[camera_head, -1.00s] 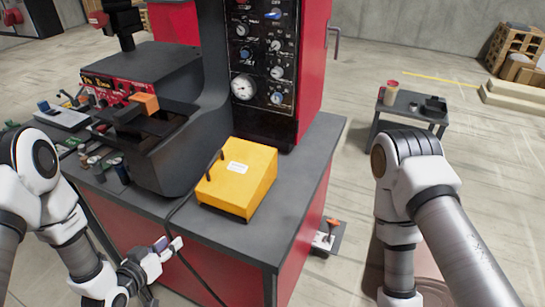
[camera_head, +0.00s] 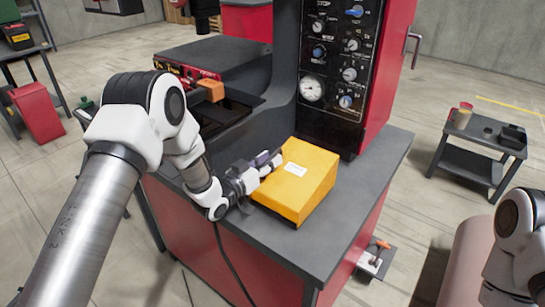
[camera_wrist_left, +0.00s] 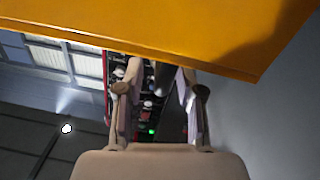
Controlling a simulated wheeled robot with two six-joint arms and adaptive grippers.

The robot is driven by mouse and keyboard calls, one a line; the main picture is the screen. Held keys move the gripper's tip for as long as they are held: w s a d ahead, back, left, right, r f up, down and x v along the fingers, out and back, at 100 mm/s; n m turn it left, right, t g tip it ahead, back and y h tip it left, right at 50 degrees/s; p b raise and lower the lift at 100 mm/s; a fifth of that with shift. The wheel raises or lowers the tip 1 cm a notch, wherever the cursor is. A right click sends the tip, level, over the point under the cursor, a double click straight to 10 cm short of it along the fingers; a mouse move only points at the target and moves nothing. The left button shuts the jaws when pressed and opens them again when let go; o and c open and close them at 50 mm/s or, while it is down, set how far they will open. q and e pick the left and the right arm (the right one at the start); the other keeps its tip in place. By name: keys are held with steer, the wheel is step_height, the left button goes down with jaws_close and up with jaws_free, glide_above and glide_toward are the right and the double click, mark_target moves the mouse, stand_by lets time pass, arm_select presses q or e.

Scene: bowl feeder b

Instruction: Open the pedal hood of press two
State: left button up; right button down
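The yellow hood (camera_head: 305,190), a sloped box with a white label, sits on the dark worktop of the press and looks closed. It also fills the top of the left wrist view (camera_wrist_left: 200,30). My left gripper (camera_head: 268,160) is at the hood's left upper edge, and its fingers partly hide that side. In the left wrist view its two fingers (camera_wrist_left: 157,88) stand apart, just below the yellow edge. A dark grey bar shows between them; I cannot tell whether they touch it. My right gripper is out of view; only part of that arm shows at the lower right.
The press panel (camera_head: 340,60) with knobs and a gauge rises behind the hood. An orange block (camera_head: 210,90) lies on the dark tray at left. The worktop (camera_head: 375,190) right of the hood is clear. A small side table (camera_head: 478,140) stands farther right.

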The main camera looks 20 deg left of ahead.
arm_select(q)
steer(key=shift+w+d, duration=0.2)
steer(key=shift+w, duration=0.4)
jaws_close()
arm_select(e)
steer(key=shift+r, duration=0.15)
arm_select(q)
steer(key=shift+r, duration=0.15)
